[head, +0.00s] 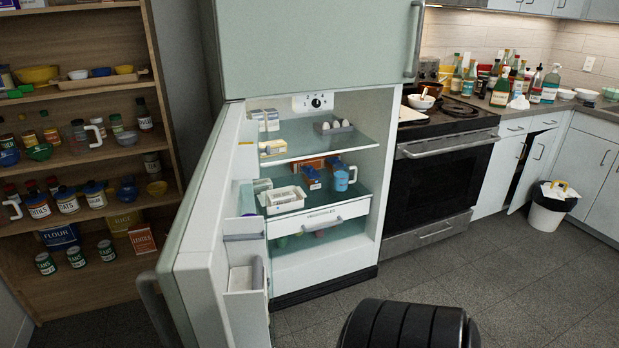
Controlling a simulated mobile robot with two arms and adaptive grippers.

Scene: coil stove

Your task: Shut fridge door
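The fridge's lower door (203,255) stands wide open in the head view, hinged on the left and swung out toward me. Its inner side with door bins (245,278) faces right, and its handle (152,305) shows at the lower left. The fridge compartment (325,262) is exposed, with shelves, a drawer and several items inside. The upper freezer door (318,50) is shut. Neither my left nor my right gripper shows in the head view. A dark ribbed part of my own body is at the bottom edge, to the right of the open door.
A wooden shelf (95,165) of jars and cans stands at the left, behind the door. A coil stove (440,170) is right of the fridge. A lower cabinet door (541,160) is ajar near a white trash bin (549,212). The grey tiled floor (520,290) at right is clear.

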